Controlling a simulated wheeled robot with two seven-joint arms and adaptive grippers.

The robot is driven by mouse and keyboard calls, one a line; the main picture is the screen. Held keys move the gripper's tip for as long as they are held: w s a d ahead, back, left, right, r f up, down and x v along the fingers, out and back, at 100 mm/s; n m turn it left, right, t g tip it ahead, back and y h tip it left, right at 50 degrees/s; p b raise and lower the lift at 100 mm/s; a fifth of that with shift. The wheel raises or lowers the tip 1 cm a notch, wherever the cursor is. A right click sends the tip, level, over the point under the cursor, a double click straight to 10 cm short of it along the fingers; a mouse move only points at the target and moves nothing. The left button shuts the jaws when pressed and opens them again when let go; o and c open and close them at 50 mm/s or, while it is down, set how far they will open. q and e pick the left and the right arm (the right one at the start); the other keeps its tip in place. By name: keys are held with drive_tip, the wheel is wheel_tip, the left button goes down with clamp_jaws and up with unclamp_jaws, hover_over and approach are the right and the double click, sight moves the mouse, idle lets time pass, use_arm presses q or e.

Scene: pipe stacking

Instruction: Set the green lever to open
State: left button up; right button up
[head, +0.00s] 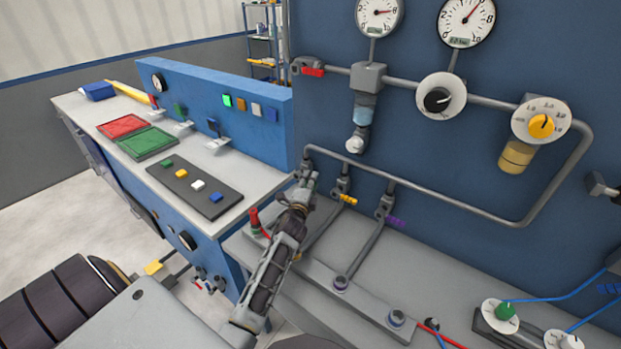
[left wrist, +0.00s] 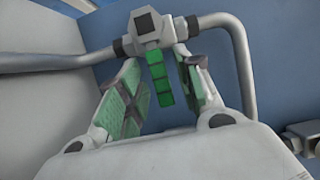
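The green lever (left wrist: 161,82) is a segmented bar on a grey valve body (left wrist: 146,30) in the left wrist view. It extends from the body toward the bottom of that picture. My left gripper (left wrist: 158,64) is open, with one finger pad on each side of the lever. Gaps show between the lever and the left finger; contact at the right finger is hard to tell. In the head view my left gripper (head: 303,186) is at the leftmost valve of the pipe rack and hides the green lever. My right gripper is not in view.
A yellow lever (head: 347,199) and a purple lever (head: 397,222) are on valves to the right. A grey pipe (head: 450,205) runs along the blue wall. A red-handled valve (head: 254,218) stands left of my gripper. Gauges and dials are above.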

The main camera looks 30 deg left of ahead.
use_arm(q)
drive_tip(key=shift+w, duration=0.25)
drive_tip(key=shift+r, duration=0.1)
clamp_jaws()
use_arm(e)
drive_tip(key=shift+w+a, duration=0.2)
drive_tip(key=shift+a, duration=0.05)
